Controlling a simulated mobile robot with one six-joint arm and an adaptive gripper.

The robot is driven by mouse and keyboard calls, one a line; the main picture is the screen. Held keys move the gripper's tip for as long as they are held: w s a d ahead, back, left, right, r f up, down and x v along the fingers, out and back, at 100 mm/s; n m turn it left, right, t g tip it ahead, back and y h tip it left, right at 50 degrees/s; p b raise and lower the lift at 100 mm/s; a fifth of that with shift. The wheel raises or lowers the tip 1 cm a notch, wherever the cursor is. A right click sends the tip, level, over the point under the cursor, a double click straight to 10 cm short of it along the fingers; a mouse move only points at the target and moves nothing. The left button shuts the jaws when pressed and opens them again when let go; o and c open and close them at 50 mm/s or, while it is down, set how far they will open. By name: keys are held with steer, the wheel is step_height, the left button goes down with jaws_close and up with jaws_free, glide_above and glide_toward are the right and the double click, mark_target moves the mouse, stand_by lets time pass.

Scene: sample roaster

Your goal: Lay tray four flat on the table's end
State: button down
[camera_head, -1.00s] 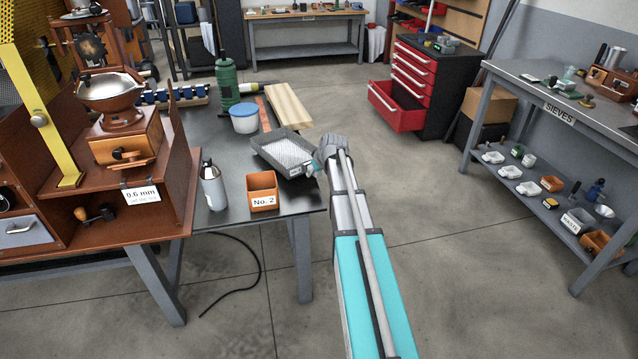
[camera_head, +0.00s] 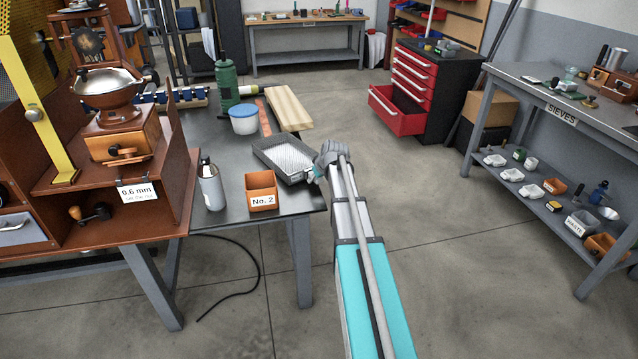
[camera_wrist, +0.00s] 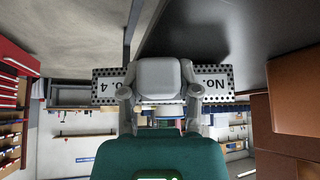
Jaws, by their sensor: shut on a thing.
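Tray four is a grey perforated tray (camera_head: 287,161) over the right end of the dark table (camera_head: 233,160). It looks close to level and low over the tabletop. I cannot tell whether its underside touches the table. My gripper (camera_head: 317,172) is shut on the tray's near right side. In the wrist view my gripper (camera_wrist: 158,98) covers the middle of the perforated wall of the tray (camera_wrist: 104,88).
An orange box marked No. 2 (camera_head: 262,190) and a grey bottle (camera_head: 211,186) stand left of the tray. A wooden board (camera_head: 288,108) and a blue-lidded tub (camera_head: 243,120) lie behind it. The floor right of the table is open.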

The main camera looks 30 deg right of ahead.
steer(key=shift+f, duration=0.3)
steer(key=shift+c, duration=1.6)
jaws_free()
steer(key=shift+r, duration=0.15)
steer(key=p+v, duration=1)
steer(key=v, duration=0.1)
steer(key=shift+s+r, duration=0.25)
steer(key=shift+r, duration=0.1)
